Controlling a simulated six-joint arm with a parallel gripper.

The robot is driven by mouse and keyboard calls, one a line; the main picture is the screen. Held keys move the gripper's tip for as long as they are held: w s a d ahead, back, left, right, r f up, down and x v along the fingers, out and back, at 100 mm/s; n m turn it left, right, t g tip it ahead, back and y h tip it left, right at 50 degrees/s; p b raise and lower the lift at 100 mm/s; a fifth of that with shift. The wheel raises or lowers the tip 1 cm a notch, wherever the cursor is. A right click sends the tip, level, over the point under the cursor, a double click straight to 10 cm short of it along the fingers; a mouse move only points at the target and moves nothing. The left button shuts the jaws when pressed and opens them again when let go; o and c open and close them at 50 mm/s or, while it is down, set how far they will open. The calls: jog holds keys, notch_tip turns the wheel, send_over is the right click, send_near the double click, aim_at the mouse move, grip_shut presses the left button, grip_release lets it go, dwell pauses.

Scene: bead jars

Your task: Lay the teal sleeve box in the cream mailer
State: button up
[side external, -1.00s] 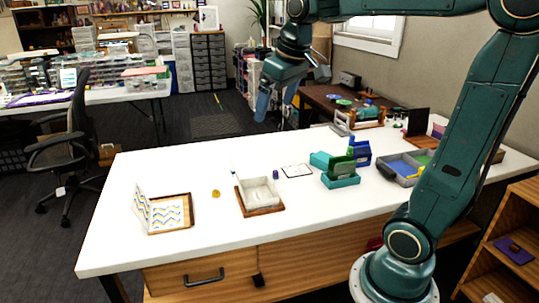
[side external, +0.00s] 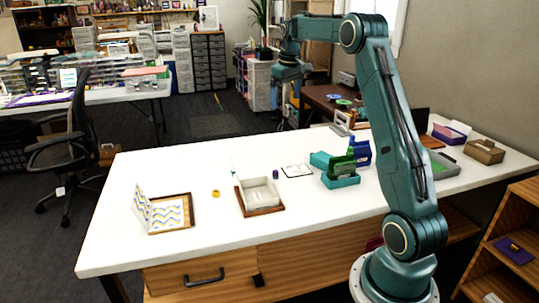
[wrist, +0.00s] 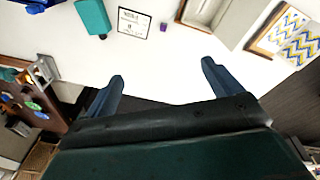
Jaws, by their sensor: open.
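My gripper (side external: 286,95) is raised beyond the table's far edge, away from both. In the wrist view its fingers (wrist: 163,71) are apart and empty.
A framed card (side external: 297,170) and a small purple piece (side external: 275,174) lie between mailer and teal box. A patterned open folder (side external: 170,213) and a yellow ring (side external: 215,193) are at the left.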

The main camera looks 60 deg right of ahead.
jog(key=s+d+f, duration=0.3)
jog(key=d+f, duration=0.6)
jog(key=d, duration=0.3)
jog(key=m+g+y, duration=0.1)
jog(key=m, duration=0.1)
send_near(325, 157)
jog(key=shift+d+f, duration=0.1)
jog(key=shift+f, duration=2.55)
jog(key=shift+f, duration=2.55)
jog(key=c, duration=1.2)
